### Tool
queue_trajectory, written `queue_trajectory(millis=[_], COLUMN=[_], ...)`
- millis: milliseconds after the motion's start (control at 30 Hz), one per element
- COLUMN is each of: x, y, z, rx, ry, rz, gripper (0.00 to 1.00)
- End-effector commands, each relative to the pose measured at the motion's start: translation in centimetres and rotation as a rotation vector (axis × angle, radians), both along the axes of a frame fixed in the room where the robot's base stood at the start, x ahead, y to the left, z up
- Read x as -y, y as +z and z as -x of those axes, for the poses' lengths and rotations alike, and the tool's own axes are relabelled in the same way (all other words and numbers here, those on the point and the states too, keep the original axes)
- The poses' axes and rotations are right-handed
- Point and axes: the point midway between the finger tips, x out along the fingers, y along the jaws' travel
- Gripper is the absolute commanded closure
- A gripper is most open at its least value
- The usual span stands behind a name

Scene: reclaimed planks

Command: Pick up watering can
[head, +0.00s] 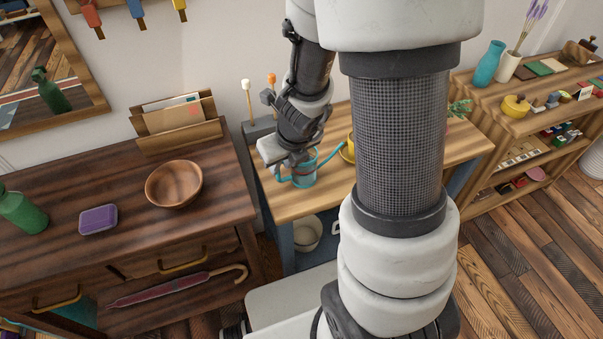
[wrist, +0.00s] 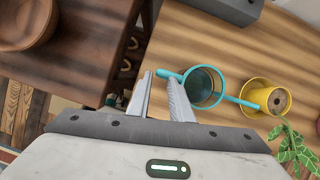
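The teal watering can (head: 304,174) stands on the light wooden table, partly hidden behind my gripper in the head view. Its round open body (wrist: 204,87) shows in the wrist view, with the thin spout reaching right toward a yellow pot. A short teal handle part points left to my gripper (wrist: 160,82). The two fingers are apart, and the handle's end shows at the gap between their tips. I cannot tell whether either finger touches it. In the head view my gripper (head: 284,163) is just above the handle side of the can.
A yellow pot (wrist: 268,97) with a green plant (wrist: 292,148) nearby stands right of the can. A dark wooden dresser with a wooden bowl (head: 174,184) and purple box (head: 98,219) is left. A grey block (head: 259,130) holding brushes sits at the table's back.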

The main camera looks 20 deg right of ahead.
Motion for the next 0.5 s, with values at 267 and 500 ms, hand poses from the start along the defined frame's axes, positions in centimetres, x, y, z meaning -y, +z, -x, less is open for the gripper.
queue_trajectory(millis=[267,500], x=[-0.1,-0.5], y=[-1.8,-5.3], z=[-0.6,-1.7], rx=[0.000,-0.001], ry=[0.001,0.001], rz=[0.000,0.000], gripper=[0.81,0.81])
